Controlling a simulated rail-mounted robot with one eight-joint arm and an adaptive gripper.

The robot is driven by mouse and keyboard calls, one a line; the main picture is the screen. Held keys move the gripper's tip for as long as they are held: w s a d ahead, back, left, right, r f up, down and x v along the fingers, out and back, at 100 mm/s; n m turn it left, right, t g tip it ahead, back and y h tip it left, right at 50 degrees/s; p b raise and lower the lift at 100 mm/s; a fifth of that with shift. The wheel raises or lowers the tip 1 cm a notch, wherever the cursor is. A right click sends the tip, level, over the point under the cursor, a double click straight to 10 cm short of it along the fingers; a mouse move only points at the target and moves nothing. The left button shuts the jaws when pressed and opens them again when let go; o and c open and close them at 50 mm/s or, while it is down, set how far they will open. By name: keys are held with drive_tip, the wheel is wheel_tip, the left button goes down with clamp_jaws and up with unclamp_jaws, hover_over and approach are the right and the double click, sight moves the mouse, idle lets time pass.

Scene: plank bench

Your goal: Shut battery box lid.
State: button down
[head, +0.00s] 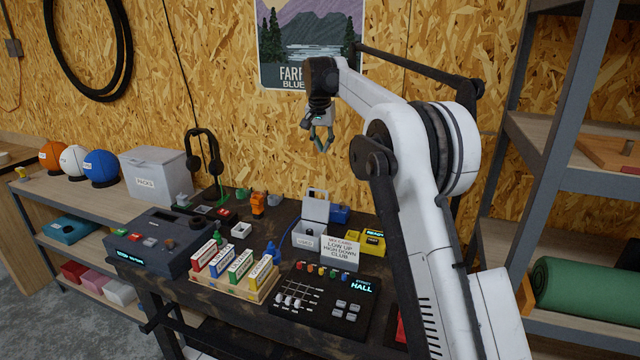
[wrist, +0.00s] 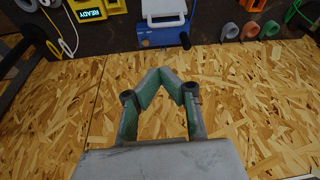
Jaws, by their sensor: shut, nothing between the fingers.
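A small grey-white box (head: 306,238) with a label on its front stands on the dark bench; I take it to be the battery box. Its lid (head: 315,206) stands raised at the back. In the wrist view a pale panel, seemingly this lid (wrist: 165,7), shows at the top edge, and the box body is out of frame. My gripper (head: 321,143) is high above and behind the box, in front of the chipboard wall, well apart from the lid. In the wrist view my gripper (wrist: 168,76) has its fingertips together, with nothing held.
A blue case (head: 340,215) sits behind the lid, and a yellow device (head: 373,242) stands to the right. A white sign (head: 340,252) stands close in front of the box. A black mixer panel (head: 322,300) and a rack of coloured cartons (head: 235,283) are nearer. Air around my gripper is clear.

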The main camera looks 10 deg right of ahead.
drive_tip(key=w+d+f+m, duration=0.1)
drive_tip(key=w+f, duration=0.4)
drive_tip(key=f, duration=0.1)
drive_tip(key=p, duration=0.2)
hover_over(316, 205)
drive_tip(key=w+d, duration=0.2)
drive_tip(key=w, duration=0.1)
wheel_tip(316, 205, down, 10)
drive_tip(key=shift+s+r+g, duration=0.15)
drive_tip(key=shift+r+g, duration=0.1)
drive_tip(key=shift+g, duration=0.05)
drive_tip(key=shift+d, duration=0.1)
drive_tip(key=shift+s, duration=0.1)
